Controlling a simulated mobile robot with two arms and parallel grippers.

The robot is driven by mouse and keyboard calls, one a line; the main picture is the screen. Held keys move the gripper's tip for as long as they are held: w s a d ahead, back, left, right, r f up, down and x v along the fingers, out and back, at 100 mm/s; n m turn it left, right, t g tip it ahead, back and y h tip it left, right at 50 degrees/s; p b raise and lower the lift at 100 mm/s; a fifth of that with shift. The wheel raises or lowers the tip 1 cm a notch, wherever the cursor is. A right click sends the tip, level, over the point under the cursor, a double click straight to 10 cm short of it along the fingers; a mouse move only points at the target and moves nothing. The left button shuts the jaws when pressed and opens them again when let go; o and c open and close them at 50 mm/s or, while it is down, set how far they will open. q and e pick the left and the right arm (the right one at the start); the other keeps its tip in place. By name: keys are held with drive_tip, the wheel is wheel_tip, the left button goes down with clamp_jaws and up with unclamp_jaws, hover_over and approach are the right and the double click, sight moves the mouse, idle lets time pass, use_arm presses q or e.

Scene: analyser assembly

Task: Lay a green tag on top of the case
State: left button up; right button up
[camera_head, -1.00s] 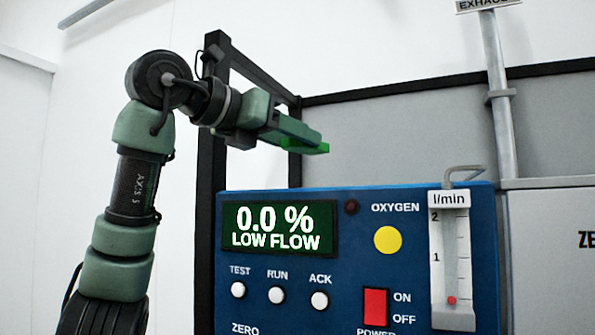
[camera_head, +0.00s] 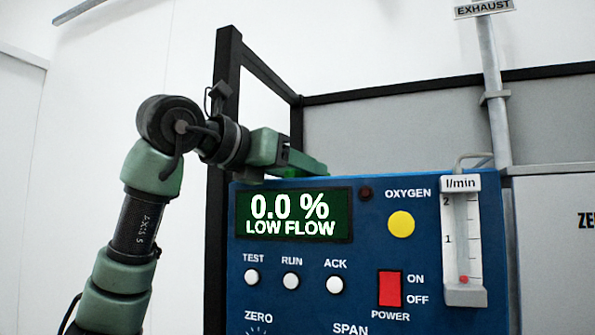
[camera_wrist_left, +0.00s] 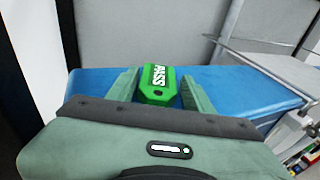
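The green tag (camera_wrist_left: 157,84), marked PASS, lies flat on the blue top of the case (camera_wrist_left: 257,92) in the left wrist view. My left gripper (camera_wrist_left: 160,88) is open around it, one finger on each side with narrow gaps. In the head view the left gripper (camera_head: 305,166) is low at the top edge of the case (camera_head: 370,258), above the display. Only a sliver of the tag (camera_head: 292,172) shows there, beside the finger. My right gripper is in neither view.
A black frame post (camera_head: 221,120) stands left of the case, close to my left wrist. A flowmeter (camera_head: 462,235) with a bent tube above it is at the case's right. A grey panel (camera_head: 385,130) stands behind. The case top right of the tag is clear.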

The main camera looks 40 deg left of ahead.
use_arm(q)
drive_tip(key=shift+o, duration=0.2)
drive_tip(key=shift+d, duration=0.15)
drive_tip(key=shift+s+a+r, duration=0.1)
drive_tip(key=shift+a+r, duration=0.1)
drive_tip(key=b+v, duration=0.3)
drive_tip(key=v, duration=0.8)
drive_tip(key=shift+s, duration=0.35)
drive_tip(key=shift+r, duration=0.1)
